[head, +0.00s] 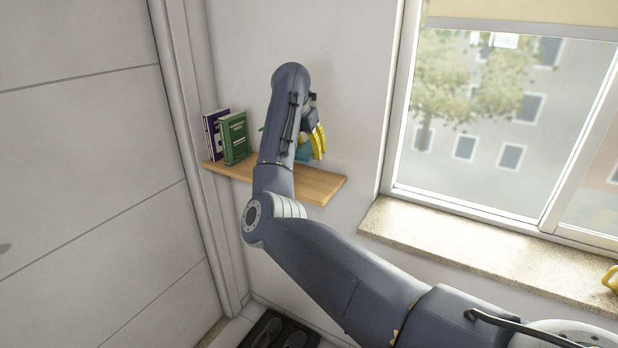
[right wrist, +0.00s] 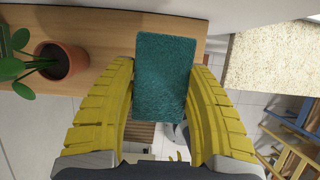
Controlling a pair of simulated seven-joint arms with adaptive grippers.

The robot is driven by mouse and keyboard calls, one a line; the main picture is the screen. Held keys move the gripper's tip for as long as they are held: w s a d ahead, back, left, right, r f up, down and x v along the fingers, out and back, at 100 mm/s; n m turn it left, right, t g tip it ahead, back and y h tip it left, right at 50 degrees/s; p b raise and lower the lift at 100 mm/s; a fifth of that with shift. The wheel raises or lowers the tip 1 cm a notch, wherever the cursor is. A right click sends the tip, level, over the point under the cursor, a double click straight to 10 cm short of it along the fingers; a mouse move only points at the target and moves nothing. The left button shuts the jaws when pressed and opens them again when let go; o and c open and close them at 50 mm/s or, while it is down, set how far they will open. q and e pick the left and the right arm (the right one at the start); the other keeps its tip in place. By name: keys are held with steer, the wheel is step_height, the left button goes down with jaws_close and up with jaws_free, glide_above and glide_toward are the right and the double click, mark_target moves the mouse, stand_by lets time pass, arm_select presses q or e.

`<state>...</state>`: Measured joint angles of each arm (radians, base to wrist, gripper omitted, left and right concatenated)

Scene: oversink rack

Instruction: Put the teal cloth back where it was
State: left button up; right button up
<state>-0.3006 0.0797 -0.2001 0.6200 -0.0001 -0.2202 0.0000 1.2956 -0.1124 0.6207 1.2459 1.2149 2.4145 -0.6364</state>
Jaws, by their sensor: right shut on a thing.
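The teal cloth (right wrist: 165,88) is a small flat rectangle between the yellow fingers of my right gripper (right wrist: 165,72) in the right wrist view. The gripper is shut on it. In the head view a bit of the cloth (head: 303,155) shows beside the yellow fingers of the right gripper (head: 317,143), just over the right part of the wooden wall shelf (head: 318,186). My own forearm hides much of the shelf. I cannot tell whether the cloth touches the shelf. My left gripper is not in view.
Books, one green (head: 234,138) and one purple (head: 213,133), stand at the shelf's left end. A plant in a terracotta pot (right wrist: 68,62) stands on the shelf, mostly hidden in the head view. A window with a stone sill (head: 440,232) is to the right.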

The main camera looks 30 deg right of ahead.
mark_target(301, 151)
steer(key=shift+f, duration=4.8)
steer(key=o, duration=1.1)
steer(key=v, duration=1.2)
